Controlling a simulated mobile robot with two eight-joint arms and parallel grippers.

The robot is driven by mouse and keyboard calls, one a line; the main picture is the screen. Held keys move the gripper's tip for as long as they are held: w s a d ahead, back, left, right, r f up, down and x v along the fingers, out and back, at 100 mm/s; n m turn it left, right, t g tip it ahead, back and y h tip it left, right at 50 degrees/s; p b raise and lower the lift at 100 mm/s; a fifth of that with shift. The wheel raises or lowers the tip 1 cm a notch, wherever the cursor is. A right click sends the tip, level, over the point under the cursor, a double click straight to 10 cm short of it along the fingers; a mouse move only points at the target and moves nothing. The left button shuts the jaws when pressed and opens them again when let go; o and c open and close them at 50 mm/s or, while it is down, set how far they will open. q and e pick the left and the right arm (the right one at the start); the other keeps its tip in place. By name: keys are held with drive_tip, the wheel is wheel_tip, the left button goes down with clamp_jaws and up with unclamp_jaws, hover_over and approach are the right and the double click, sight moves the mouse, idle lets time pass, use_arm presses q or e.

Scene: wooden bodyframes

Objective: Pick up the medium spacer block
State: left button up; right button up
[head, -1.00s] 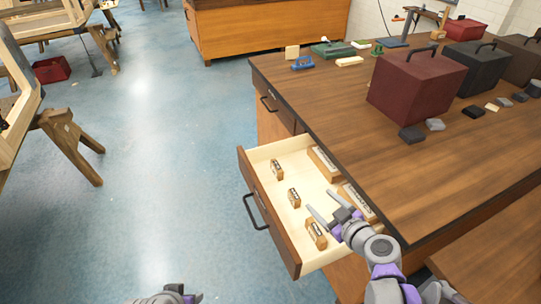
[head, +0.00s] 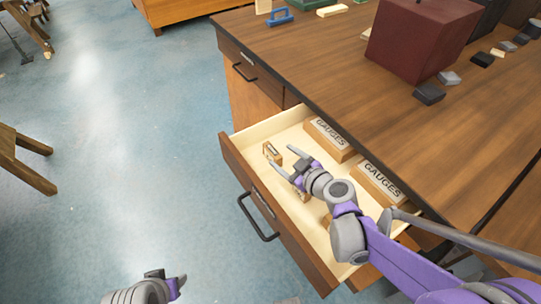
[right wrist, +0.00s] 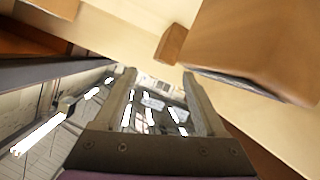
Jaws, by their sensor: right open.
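Small wooden spacer blocks lie in the open drawer. Another (head: 304,195) is mostly hidden under my right gripper, and a third (head: 327,220) is partly hidden by my arm. I cannot tell from their labels which is medium. My right gripper (head: 291,160) is open over the drawer, its fingers around or above the far block's near side. In the right wrist view the open fingers (right wrist: 158,88) frame a shiny, mirror-like surface; a small wooden block (right wrist: 172,43) lies beyond. My left gripper (head: 172,284) is at the lower left, its jaws unclear.
Two wooden boxes marked GAUGES, one far (head: 330,138) and one near (head: 380,180), line the drawer's right side. The drawer front (head: 265,205) has a black handle. The tabletop (head: 330,65) overhangs on the right, with a dark red box (head: 415,40).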

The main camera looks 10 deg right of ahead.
sight(275, 154)
drive_tip(key=shift+x, duration=0.8)
drive_tip(key=b+x, duration=0.1)
drive_tip(key=x, duration=0.1)
drive_tip(key=f+x, duration=0.1)
drive_tip(key=x, duration=0.1)
drive_tip(key=shift+w+a+f+b, duration=0.1)
drive_tip(key=shift+w+a+b, duration=0.05)
drive_tip(key=shift+b, duration=0.25)
drive_tip(key=shift+w+a, duration=0.1)
drive_tip(key=shift+w, duration=0.2)
drive_tip(key=shift+c, duration=0.8)
clamp_jaws()
